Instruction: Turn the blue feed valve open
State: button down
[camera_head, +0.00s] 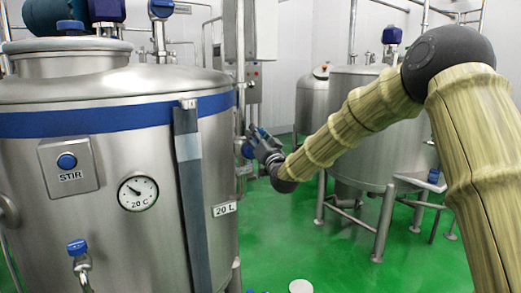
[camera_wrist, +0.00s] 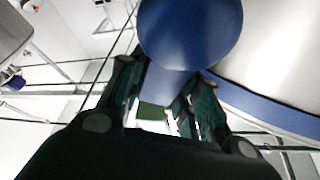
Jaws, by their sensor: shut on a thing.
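The blue feed valve (camera_head: 247,150) shows small at the right side of the large steel tank, partly hidden by the tank and my gripper. In the wrist view a blue rounded part (camera_wrist: 190,30) fills the top middle, and a blue stem or handle below it lies between my fingers. My gripper (camera_head: 263,141) is at the valve; in the wrist view my gripper (camera_wrist: 168,85) has its two dark fingers on either side of the blue handle, shut on it. How far the valve is turned cannot be told.
The large tank (camera_head: 115,115) with a blue band, a STIR button (camera_head: 67,161), a gauge (camera_head: 138,193) and a blue-handled tap (camera_head: 77,247) fills the left. Another steel tank (camera_head: 365,125) on legs stands behind my arm. The green floor (camera_head: 330,255) between them is mostly clear.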

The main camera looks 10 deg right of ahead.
jog(key=shift+s+a+f+n+g+y+b, duration=0.15)
jog(key=shift+a+n+y+b, duration=0.25)
jog(key=shift+n+y+b, duration=0.6)
jog(key=shift+s+a+r+n+g+y+b, duration=0.1)
jog(key=shift+s+a+n+g+y+b, duration=0.3)
jog(key=shift+n, duration=1.15)
jog(key=shift+a+f+n+t+y+b, duration=0.1)
jog(key=shift+a+n+y+b, duration=0.35)
jog(key=shift+n+b, duration=0.7)
jog(key=shift+n, duration=0.3)
jog(key=c, duration=1.2)
grip_release()
jog(key=shift+s, duration=0.1)
jog(key=shift+o, duration=1)
jog(key=shift+r, duration=0.25)
jog(key=shift+d, duration=0.15)
jog(key=v, duration=1.2)
